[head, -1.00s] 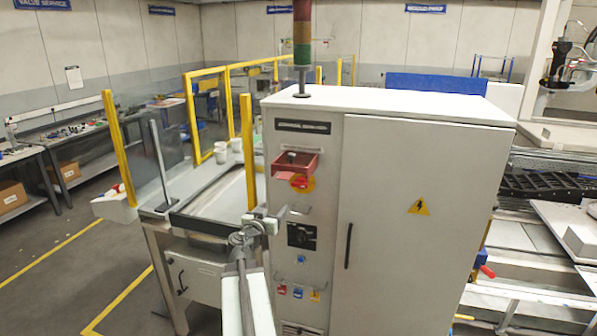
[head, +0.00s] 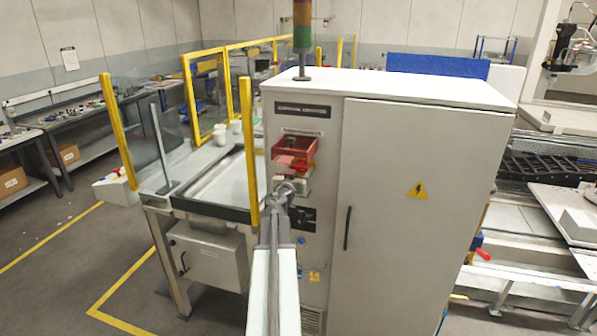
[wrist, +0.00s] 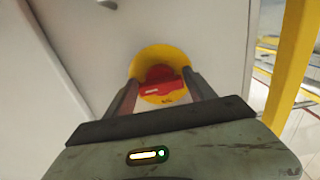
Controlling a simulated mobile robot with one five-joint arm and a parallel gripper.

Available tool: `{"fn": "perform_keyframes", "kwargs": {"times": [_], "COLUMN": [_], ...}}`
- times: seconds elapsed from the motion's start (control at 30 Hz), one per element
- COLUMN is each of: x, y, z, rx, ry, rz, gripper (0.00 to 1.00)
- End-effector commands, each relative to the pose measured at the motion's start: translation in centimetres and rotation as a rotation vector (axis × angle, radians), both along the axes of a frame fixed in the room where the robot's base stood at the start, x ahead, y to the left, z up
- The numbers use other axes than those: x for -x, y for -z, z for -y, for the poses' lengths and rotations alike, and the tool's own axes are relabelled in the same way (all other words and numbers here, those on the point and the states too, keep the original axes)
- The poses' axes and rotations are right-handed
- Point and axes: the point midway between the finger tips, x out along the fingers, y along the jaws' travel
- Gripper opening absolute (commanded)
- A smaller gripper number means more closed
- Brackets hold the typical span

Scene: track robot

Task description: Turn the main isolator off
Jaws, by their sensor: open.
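The main isolator is a red rotary handle on a round yellow plate on the grey cabinet (head: 420,250). In the wrist view the red handle (wrist: 160,78) sits on the yellow plate (wrist: 172,56), straight ahead between my fingers. A pale mark shows on the handle. My gripper (wrist: 160,80) is open, with one finger on each side of the handle; I cannot tell whether they touch it. In the head view my gripper (head: 291,183) is in front of the isolator (head: 300,170) and partly hides it.
A red open box (head: 296,147) is fixed to the panel just above the isolator. A black switch (head: 303,217) is below. A yellow post (head: 249,150) and a conveyor table (head: 215,185) stand close on the left.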

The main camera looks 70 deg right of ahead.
Motion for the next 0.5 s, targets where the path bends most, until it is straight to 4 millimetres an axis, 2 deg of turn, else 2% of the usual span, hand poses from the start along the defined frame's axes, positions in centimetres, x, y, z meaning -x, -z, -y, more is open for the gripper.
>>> {"fn": "perform_keyframes", "kwargs": {"times": [0.13, 0.17, 0.3, 0.33, 0.5], "x": [-0.02, -0.02, -0.03, -0.04, -0.08], "y": [0.00, 0.00, 0.00, 0.00, 0.02], "z": [-0.09, -0.10, -0.12, -0.12, -0.21], "rx": [0.000, 0.000, 0.000, 0.000, 0.000], "ry": [-0.001, -0.001, -0.001, -0.001, -0.001], "rz": [0.000, 0.000, 0.000, 0.000, -0.009], "gripper": [0.64, 0.58, 0.19, 0.16, 0.16]}}
